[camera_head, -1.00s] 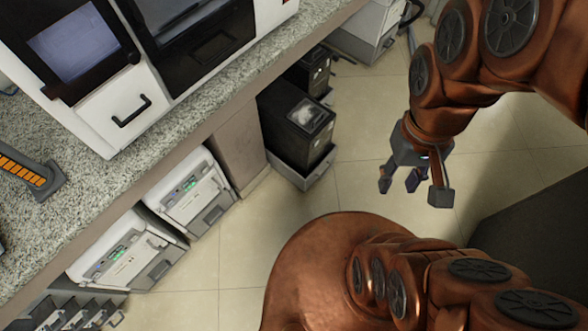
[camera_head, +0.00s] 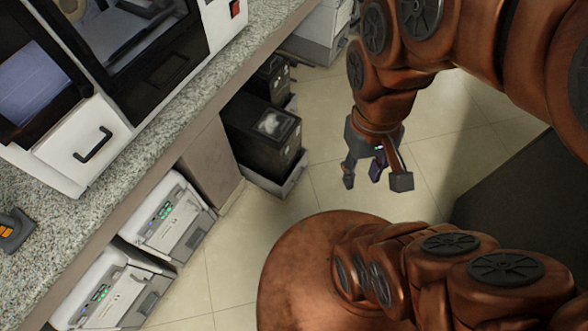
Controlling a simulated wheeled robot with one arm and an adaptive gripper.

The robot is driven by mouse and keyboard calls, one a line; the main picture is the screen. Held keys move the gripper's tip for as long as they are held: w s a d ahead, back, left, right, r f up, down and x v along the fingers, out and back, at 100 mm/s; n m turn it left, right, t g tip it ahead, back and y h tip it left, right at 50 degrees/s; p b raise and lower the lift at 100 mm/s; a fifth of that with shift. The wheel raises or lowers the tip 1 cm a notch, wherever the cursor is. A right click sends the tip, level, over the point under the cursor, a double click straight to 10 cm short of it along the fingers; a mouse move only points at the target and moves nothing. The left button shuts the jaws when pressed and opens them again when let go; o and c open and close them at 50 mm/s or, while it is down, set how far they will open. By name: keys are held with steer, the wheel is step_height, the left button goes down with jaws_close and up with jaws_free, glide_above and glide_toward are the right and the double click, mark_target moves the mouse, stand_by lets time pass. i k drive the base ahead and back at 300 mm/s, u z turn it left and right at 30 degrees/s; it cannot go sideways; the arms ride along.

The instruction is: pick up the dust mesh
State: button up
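I cannot make out a dust mesh for certain in the head view. My gripper (camera_head: 376,180) hangs from my copper-coloured arm over the tiled floor, right of the black boxes under the counter. Its grey fingers point down and stand apart, with nothing visible between them. A black box (camera_head: 258,145) with a whitish patch (camera_head: 270,123) on its top sits in a grey tray (camera_head: 288,180) on the floor; I cannot tell what the patch is.
A speckled counter (camera_head: 150,150) runs diagonally at left and bears a white machine (camera_head: 85,150). White and grey units (camera_head: 165,220) stand beneath it. A dark block (camera_head: 525,190) stands at right. Open tiled floor (camera_head: 235,260) lies between.

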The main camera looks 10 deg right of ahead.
mark_target(274, 124)
steer(key=u, duration=2.4)
steer(key=i, duration=1.15)
steer(key=z, duration=2.55)
